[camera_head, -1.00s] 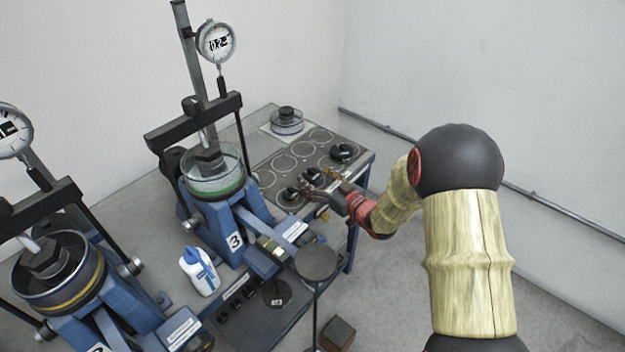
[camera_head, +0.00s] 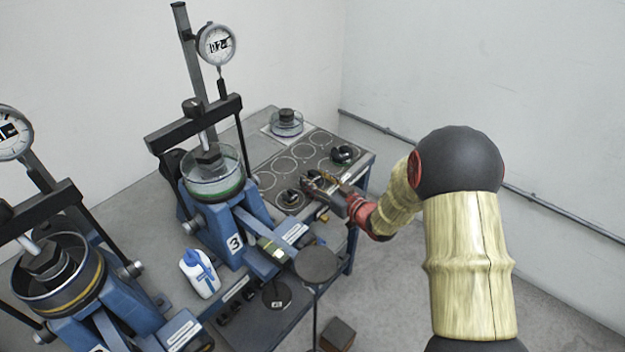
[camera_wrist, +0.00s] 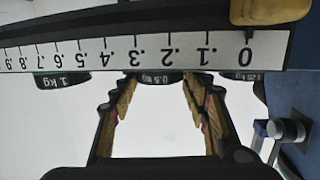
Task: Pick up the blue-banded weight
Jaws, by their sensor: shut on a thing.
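My gripper (camera_head: 319,184) is over the marked plate (camera_head: 268,180) in the head view, shut on a dark weight. The wrist view shows a weight marked 0.5 kg (camera_wrist: 154,77) between the fingertips (camera_wrist: 155,88), partly hidden by a scale bar. I cannot make out its band colour. A dark weight (camera_head: 290,197) stands in a ring to the left of the gripper. A green-banded weight (camera_head: 342,155) stands behind it; the wrist view shows a green weight marked 1 kg (camera_wrist: 62,80).
Lever frame 3 (camera_head: 236,243) stands left of the plate, with a dish and dial gauge (camera_head: 216,44). A white bottle (camera_head: 199,272) is beside it. A round disc (camera_head: 316,263) stands in front. A glass dish (camera_head: 286,124) is at the back. Several plate rings are empty.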

